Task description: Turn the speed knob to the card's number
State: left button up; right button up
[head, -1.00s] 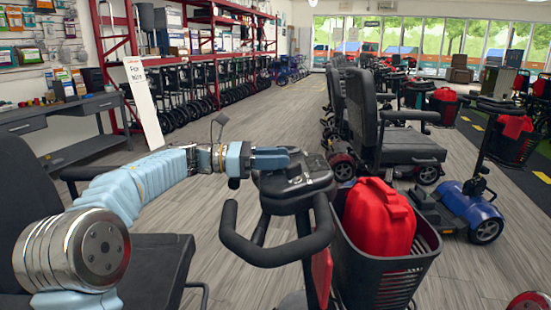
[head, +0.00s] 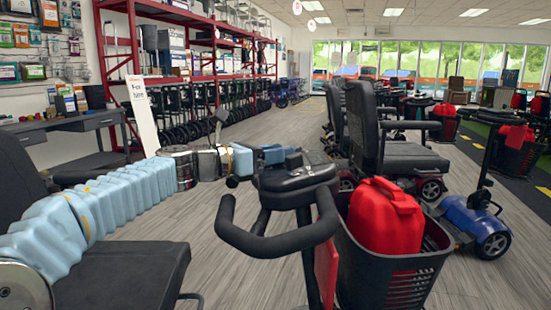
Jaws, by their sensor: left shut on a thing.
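The scooter's dark control console (head: 298,180) stands on its tiller near the middle of the head view, with black loop handlebars (head: 262,243) below it. My left gripper (head: 290,155) comes in from the left, level with the console's far top edge. Its light-blue fingers are shut on a small dark part there, which looks like the speed knob (head: 294,161). The fingers mostly hide it, and its setting cannot be read. I see no card with a legible number. My right gripper is out of view.
A black basket (head: 385,285) with a red container (head: 385,217) hangs in front of the tiller. Other scooters, one blue (head: 475,224), stand to the right. A white sign (head: 141,112) leans by the red shelves. A dark seat (head: 125,275) is below my arm. Grey floor between is clear.

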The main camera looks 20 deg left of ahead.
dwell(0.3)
pick_arm(q)
jog(key=o, duration=0.9)
jog(key=shift+o, duration=0.2)
jog(key=v, duration=1.4)
jog(key=shift+d+b, duration=0.2)
jog(key=shift+b, duration=0.15)
jog(key=shift+s, duration=0.1)
